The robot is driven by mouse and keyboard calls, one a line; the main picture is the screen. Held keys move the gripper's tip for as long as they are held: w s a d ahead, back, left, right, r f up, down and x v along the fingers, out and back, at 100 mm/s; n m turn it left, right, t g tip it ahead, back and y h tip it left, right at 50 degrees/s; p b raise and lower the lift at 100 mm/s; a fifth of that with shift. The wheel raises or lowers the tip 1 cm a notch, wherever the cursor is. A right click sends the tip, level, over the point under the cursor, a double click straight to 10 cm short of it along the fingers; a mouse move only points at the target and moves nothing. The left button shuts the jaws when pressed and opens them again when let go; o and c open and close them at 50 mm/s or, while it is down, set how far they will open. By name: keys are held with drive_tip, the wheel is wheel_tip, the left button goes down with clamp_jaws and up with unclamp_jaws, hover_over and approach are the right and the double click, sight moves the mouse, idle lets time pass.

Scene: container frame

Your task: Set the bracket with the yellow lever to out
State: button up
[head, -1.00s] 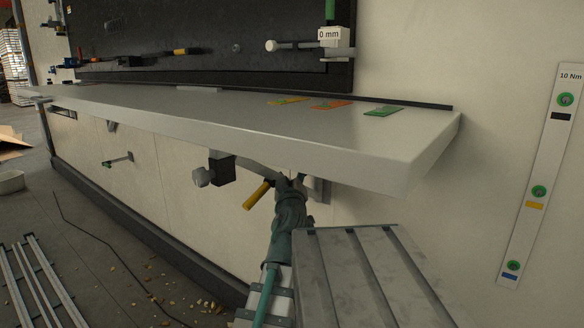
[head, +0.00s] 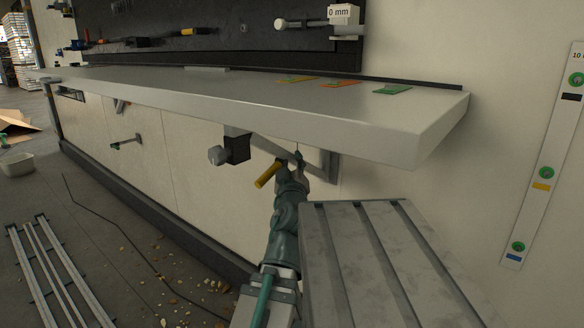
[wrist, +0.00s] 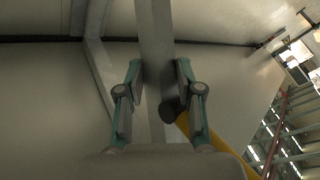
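The bracket (head: 266,146) is a grey bar under the right part of the shelf, running to an upright (head: 329,166) at the wall. The yellow lever (head: 268,174) hangs below it, slanting down to the left. My gripper (head: 293,158) is under the shelf at the bracket, right of the lever. In the wrist view my gripper (wrist: 159,74) has its fingers apart, one on each side of the grey bar (wrist: 156,35). I cannot tell whether they touch it.
The thick grey shelf (head: 440,125) is close above my gripper. A black block (head: 238,149) with a grey knob (head: 216,155) hangs left of the lever. Another small handle (head: 126,142) is farther left on the wall. Rails (head: 58,270) lie on the floor.

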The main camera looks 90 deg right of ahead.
drive_tip(key=shift+a+f+b, duration=0.25)
drive_tip(key=shift+b, duration=0.25)
drive_tip(key=shift+w+a+f+b, duration=0.25)
drive_tip(key=shift+a+b, duration=0.6)
drive_tip(key=shift+b, duration=0.75)
drive_tip(key=shift+w+a+f+b, duration=0.3)
drive_tip(key=shift+a+b, duration=0.55)
drive_tip(key=shift+b, duration=0.7)
drive_tip(key=shift+w+a+f+b, duration=0.1)
drive_tip(key=shift+a+f+b, duration=0.25)
drive_tip(key=shift+a+b, duration=0.9)
drive_tip(key=shift+d+b, duration=0.35)
drive_tip(key=shift+d, duration=0.05)
